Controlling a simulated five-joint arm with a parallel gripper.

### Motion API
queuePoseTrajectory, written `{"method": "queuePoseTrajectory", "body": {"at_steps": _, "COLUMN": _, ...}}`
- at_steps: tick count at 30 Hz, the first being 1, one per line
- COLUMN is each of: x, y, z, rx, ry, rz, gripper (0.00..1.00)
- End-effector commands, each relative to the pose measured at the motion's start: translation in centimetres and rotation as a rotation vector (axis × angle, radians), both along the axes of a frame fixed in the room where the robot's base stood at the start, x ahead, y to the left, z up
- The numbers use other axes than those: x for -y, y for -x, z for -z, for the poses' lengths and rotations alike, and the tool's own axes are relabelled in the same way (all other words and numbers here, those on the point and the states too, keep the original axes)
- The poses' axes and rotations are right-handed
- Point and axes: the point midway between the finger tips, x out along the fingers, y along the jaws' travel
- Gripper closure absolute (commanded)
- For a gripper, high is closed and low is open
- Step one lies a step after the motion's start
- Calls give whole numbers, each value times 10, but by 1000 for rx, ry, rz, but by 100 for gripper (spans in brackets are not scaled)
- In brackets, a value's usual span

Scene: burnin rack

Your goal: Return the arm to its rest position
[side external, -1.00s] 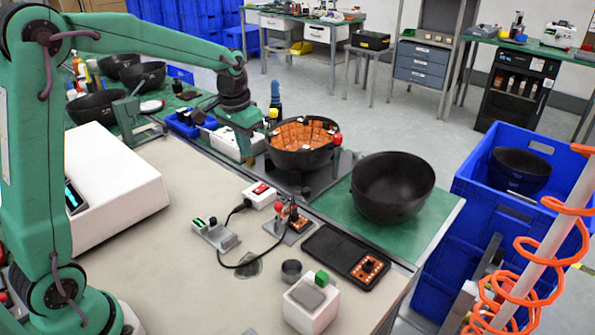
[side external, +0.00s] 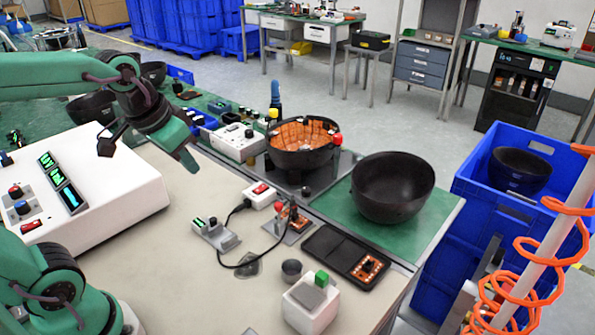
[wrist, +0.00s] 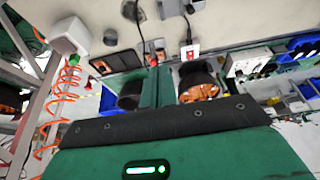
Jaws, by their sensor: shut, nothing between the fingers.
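My gripper (side external: 184,160) hangs at the left of the side external view, above the beige bench top (side external: 190,225) and just right of a white instrument box (side external: 115,200). It is shut and empty, and touches nothing that I can see. My green arm is folded back to the left, with the forearm about level.
A black bowl with an orange inside (side external: 303,142) stands on a fixture. An empty black bowl (side external: 392,187) sits on the green mat (side external: 425,225). A white box with a green button (side external: 311,302) and a cable lie on the bench. Blue crates (side external: 480,230) and an orange coil stand at right.

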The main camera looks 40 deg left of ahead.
Motion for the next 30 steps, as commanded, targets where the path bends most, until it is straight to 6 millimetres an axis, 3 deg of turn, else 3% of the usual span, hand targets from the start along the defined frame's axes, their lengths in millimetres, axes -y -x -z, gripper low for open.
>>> {"method": "queuePoseTrajectory", "body": {"at_steps": 7, "x": 8, "y": 37, "z": 8, "rx": 65, "ry": 10, "rz": 3, "gripper": 100}}
{"method": "queuePoseTrajectory", "body": {"at_steps": 17, "x": 10, "y": 51, "z": 14, "rx": 89, "ry": 15, "rz": 3, "gripper": 100}}
{"method": "queuePoseTrajectory", "body": {"at_steps": 23, "x": 10, "y": 49, "z": 12, "rx": 85, "ry": 15, "rz": 3, "gripper": 63}}
{"method": "queuePoseTrajectory", "body": {"at_steps": 30, "x": 11, "y": 30, "z": 0, "rx": 47, "ry": 17, "rz": 4, "gripper": 16}}
